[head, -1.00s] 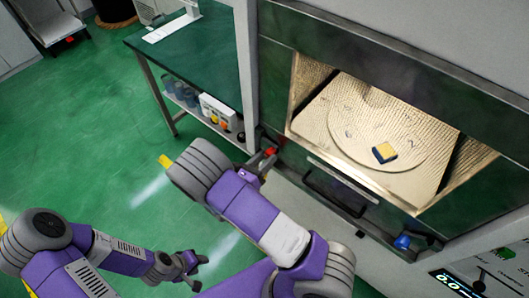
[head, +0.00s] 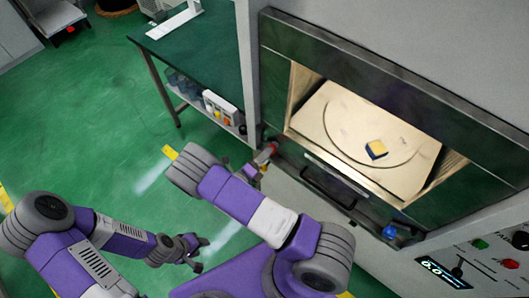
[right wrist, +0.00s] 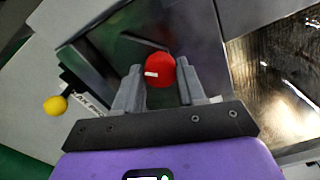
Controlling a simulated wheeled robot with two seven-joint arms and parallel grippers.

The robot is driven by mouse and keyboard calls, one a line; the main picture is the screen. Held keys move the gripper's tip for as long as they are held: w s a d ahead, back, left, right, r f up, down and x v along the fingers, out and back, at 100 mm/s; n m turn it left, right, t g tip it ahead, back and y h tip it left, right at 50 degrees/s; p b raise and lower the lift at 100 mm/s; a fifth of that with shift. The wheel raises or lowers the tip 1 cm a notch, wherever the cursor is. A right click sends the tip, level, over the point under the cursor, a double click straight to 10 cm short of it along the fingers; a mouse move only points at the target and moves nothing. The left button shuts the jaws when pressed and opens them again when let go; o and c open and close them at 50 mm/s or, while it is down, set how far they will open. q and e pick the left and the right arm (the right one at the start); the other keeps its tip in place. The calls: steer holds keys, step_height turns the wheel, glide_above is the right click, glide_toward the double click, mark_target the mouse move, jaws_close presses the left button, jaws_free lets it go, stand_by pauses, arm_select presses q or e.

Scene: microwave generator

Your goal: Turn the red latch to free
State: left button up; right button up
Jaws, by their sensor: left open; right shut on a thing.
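The red latch (head: 268,149) is a small red knob at the left end of the microwave chamber's front panel. In the right wrist view the red knob (right wrist: 160,69) sits between the two fingertips. My right gripper (head: 258,167) is shut on it; it also shows in the right wrist view (right wrist: 158,84). The latch's base is partly hidden by the fingers. My left gripper (head: 198,254) is open and empty, low over the green floor, away from the panel.
The chamber (head: 340,125) is open, with a yellow and dark block (head: 376,149) inside. A blue knob (head: 389,232) is at the panel's right end. A yellow knob (right wrist: 55,105) shows in the right wrist view. A green-topped table (head: 200,50) stands at the back left.

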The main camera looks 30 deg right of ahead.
steer(key=shift+n+p, duration=0.3)
steer(key=shift+n, duration=0.5)
steer(key=shift+f, duration=0.1)
steer(key=o, duration=1.1)
steer(key=v, duration=0.7)
steer(key=shift+s+a, duration=0.1)
steer(key=shift+a, duration=0.2)
